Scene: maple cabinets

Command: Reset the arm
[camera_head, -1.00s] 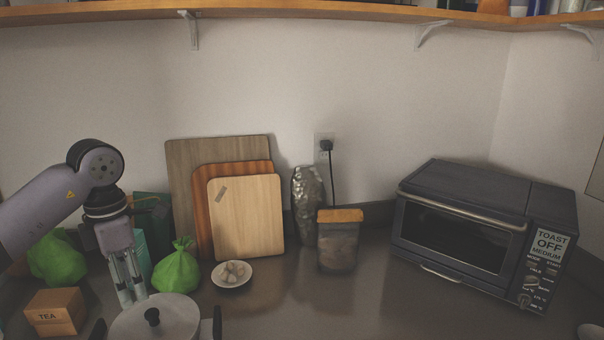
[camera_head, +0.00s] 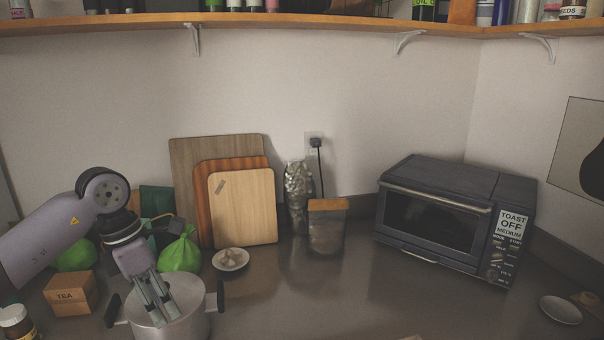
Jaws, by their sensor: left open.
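My left arm comes in from the left, and its left gripper (camera_head: 168,318) points down and to the right with open fingers. The fingers overlap the top of a metal pot (camera_head: 190,325) at the lower left. The pot has dark handles on both sides. Its lid knob is hidden behind the fingers, and I cannot tell whether they touch the pot. My right gripper is out of view.
A tea box (camera_head: 71,294) and a green bag (camera_head: 181,252) stand close to the pot. Cutting boards (camera_head: 243,207) lean on the wall beside a small plate (camera_head: 231,260). A toaster oven (camera_head: 445,220) stands right. The middle counter (camera_head: 330,300) is clear.

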